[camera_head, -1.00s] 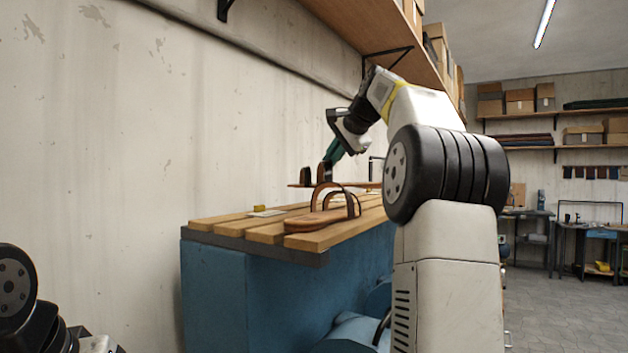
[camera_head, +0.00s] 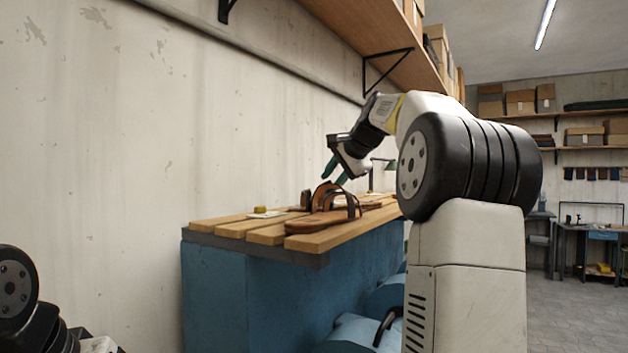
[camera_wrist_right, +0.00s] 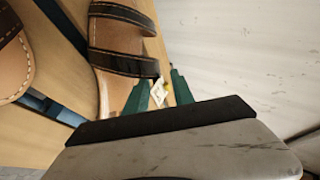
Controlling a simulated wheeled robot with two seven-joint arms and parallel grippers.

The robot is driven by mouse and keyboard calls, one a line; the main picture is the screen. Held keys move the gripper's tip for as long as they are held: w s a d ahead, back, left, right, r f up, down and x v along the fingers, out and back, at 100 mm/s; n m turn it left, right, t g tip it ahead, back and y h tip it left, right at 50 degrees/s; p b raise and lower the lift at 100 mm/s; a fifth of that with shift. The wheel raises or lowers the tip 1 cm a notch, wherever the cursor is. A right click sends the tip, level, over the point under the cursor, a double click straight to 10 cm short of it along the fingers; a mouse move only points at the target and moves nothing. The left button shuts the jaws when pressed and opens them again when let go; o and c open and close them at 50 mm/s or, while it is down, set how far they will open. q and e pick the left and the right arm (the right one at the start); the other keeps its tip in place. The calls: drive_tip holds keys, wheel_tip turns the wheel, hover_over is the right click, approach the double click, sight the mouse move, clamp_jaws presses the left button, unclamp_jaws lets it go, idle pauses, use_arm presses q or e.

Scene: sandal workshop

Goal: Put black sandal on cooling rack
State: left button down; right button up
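The sandal with dark straps (camera_head: 305,200) rests on the wooden slatted rack (camera_head: 236,229), behind a brown sandal (camera_head: 308,225) that hides part of it. In the right wrist view its black straps (camera_wrist_right: 122,62) and tan sole show just beyond the fingers. My right gripper (camera_head: 336,171) is open and empty, tilted down just above the sandals. Its two green fingertips (camera_wrist_right: 159,85) stand apart in the right wrist view. The brown sandal's sole (camera_wrist_right: 12,65) shows at that view's left edge. My left gripper is not visible; only part of my left arm shows at lower left.
A small yellow item (camera_head: 260,209) and a white card (camera_head: 267,215) lie on the rack near the wall. The rack tops a blue body (camera_head: 225,290). A wooden shelf (camera_head: 350,35) with boxes hangs above my right arm. A green lamp stands behind the gripper.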

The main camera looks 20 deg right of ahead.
drive_tip(key=v, duration=1.2)
idle(0.4)
